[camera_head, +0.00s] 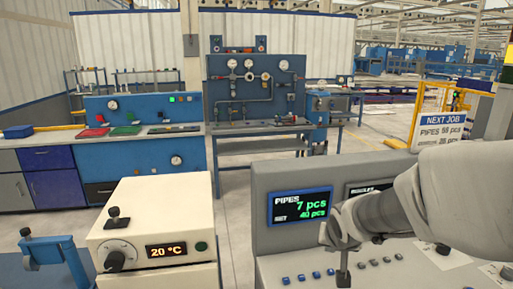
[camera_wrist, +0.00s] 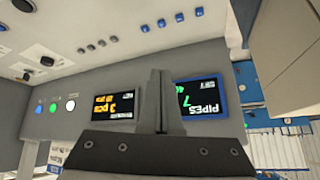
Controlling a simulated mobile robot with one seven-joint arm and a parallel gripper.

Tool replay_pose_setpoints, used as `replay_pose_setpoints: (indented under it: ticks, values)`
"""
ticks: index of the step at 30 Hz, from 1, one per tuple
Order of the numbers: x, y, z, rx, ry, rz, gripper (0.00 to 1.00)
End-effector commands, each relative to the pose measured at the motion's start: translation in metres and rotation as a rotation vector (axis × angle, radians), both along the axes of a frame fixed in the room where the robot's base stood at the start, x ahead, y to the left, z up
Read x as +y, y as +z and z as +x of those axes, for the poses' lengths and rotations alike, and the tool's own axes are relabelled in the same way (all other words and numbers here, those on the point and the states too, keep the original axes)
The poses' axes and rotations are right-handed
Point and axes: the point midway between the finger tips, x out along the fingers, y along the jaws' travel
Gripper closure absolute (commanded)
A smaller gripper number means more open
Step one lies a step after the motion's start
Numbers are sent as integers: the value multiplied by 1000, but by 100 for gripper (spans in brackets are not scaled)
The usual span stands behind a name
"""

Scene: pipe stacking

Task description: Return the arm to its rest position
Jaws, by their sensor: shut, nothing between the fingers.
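My gripper (camera_head: 342,268) is at the lower right in the head view, on the end of my arm, which comes in from the right edge. It points down in front of the grey control console (camera_head: 262,205). The wrist view also shows my gripper (camera_wrist: 158,85), its two dark fingers together with nothing between them. Behind the fingers, tilted, are the blue-framed pipes display (camera_wrist: 202,91) and a second display (camera_wrist: 113,105) with orange and green text. I cannot tell whether the fingers touch the console.
The console carries the pipes display (camera_head: 299,206), reading 7 pcs, and a row of blue buttons (camera_head: 316,275). A cream box (camera_head: 150,225) with a 20 °C readout stands left of it. Blue workbenches (camera_head: 140,150) stand behind. Open floor lies between them.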

Motion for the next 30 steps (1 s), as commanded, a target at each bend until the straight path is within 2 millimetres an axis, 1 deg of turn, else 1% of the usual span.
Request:
replay_pose_setpoints:
  ticks: [1, 3, 5, 9, 11, 15, 18, 21, 25, 27, 30]
  values:
    - [0, 13, -12, 2, 5, -21, 100]
    - [0, 24, -30, 19, 13, -45, 100]
    - [1, 34, -45, 33, 22, -62, 100]
    - [4, 52, -83, 65, 48, -87, 100]
    - [6, 58, -100, 79, 63, -92, 100]
    - [13, 69, -139, 111, 108, -90, 100]
    - [20, 74, -167, 131, 150, -81, 100]
    - [26, 76, -190, 148, 190, -68, 100]
    - [31, 77, -209, 161, 232, -54, 100]
    - [33, 76, -216, 166, 245, -49, 100]
    - [34, 76, -219, 170, 254, -47, 100]
